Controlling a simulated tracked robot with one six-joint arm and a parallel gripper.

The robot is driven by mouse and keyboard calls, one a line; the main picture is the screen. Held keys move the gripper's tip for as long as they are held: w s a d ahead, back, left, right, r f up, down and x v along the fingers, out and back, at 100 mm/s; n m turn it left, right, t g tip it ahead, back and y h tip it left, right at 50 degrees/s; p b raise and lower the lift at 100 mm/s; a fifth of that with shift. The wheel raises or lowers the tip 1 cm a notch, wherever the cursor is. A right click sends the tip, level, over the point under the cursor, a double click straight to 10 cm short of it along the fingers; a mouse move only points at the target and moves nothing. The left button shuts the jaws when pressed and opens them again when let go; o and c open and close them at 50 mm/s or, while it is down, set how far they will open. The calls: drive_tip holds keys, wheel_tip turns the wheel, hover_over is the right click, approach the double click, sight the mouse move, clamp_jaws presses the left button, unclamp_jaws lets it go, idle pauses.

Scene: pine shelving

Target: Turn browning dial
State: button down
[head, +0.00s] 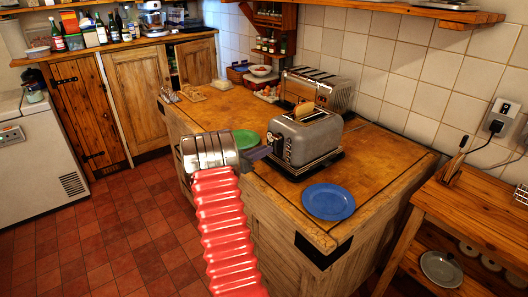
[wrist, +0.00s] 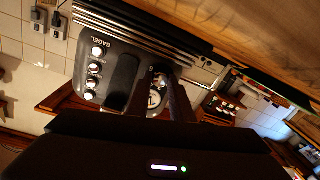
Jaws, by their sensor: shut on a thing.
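A grey toaster (head: 312,142) stands on a dark base on the wooden counter, with a slice of bread (head: 303,108) showing at its top. In the wrist view, its control panel (wrist: 90,75) fills the upper left, with a BAGEL label and a column of lit round buttons. The round browning dial (wrist: 156,98) shows partly between my fingers. My gripper (wrist: 160,82) is shut on the dial, its dark fingers covering part of it. In the head view, my gripper (head: 268,150) reaches the toaster's near left end, and the dial there is hidden.
A green plate (head: 245,139) lies behind my gripper. A chrome toaster (head: 325,88) stands close behind the grey one. Eggs and jars sit farther back.

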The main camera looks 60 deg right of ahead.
drive_tip(key=n, duration=0.4)
drive_tip(key=shift+w+n, duration=0.25)
drive_tip(key=shift+n, duration=0.15)
drive_tip(key=n, duration=0.4)
drive_tip(key=shift+y, duration=0.4)
drive_tip(key=n, duration=0.3)
drive_tip(key=shift+w+n, duration=0.1)
drive_tip(key=shift+n, duration=0.2)
drive_tip(key=n, duration=0.4)
drive_tip(key=shift+g, duration=0.4)
drive_tip(key=n, duration=0.4)
drive_tip(key=shift+f+n+y, duration=0.1)
drive_tip(key=shift+n+y, duration=0.2)
drive_tip(key=n, duration=0.4)
drive_tip(key=shift+f+g, duration=0.15)
drive_tip(key=shift+g, duration=0.25)
drive_tip(key=n, duration=0.4)
drive_tip(key=shift+f, duration=0.15)
drive_tip(key=shift+s+n+g, duration=0.2)
drive_tip(key=shift+n+g, duration=0.1)
drive_tip(key=shift+n, duration=1.9)
